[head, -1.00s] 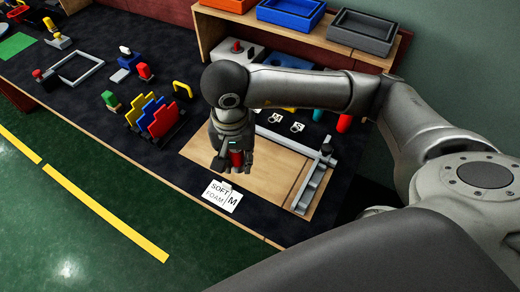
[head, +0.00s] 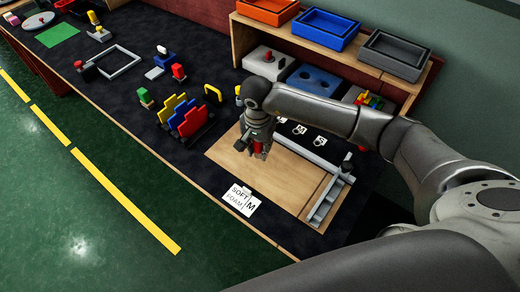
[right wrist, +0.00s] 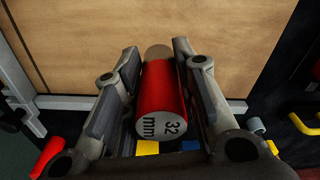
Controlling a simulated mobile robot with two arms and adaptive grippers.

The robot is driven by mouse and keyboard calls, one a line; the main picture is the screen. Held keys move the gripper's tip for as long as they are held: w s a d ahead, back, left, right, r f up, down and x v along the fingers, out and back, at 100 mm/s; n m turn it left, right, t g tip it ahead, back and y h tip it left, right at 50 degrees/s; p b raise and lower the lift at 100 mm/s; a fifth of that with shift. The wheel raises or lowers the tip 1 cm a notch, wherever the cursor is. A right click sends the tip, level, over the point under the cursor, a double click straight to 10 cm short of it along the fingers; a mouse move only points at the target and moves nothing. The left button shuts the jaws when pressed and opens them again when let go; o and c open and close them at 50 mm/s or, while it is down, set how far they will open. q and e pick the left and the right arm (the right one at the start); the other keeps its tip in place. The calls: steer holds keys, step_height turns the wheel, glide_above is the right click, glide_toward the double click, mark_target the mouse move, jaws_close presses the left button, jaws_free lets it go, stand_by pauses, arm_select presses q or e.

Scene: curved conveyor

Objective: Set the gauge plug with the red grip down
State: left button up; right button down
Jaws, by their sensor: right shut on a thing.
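My right gripper (head: 260,153) is shut on the gauge plug with the red grip (right wrist: 164,88) and holds it above the wooden board (head: 235,155). In the right wrist view the red grip lies between the two fingers (right wrist: 160,75). Its pale end is marked "32 mm", and a duller grey-tan end shows beyond the grip. In the head view the plug is mostly hidden by the gripper, and I cannot tell its exact height above the board. My left gripper is not in view.
A metal rail (head: 330,200) edges the board's right side. A "SOFT FOAM M" card (head: 241,199) lies at its front. Coloured upright plates (head: 187,115) stand to the left.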

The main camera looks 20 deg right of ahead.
mark_target(260, 153)
steer(key=shift+w+d+f, duration=0.2)
steer(key=shift+w+f, duration=0.15)
steer(key=shift+f, duration=0.2)
steer(key=shift+w+d+f, duration=0.15)
steer(key=shift+w+f, duration=0.15)
steer(key=shift+f, duration=0.25)
step_height(260, 153, down, 2)
steer(key=shift+f+p, duration=0.1)
steer(key=shift+p, duration=0.65)
steer(key=shift+f, duration=0.25)
steer(key=shift+f, duration=0.15)
steer(key=c, duration=1.2)
jaws_free()
steer(key=shift+o, duration=0.2)
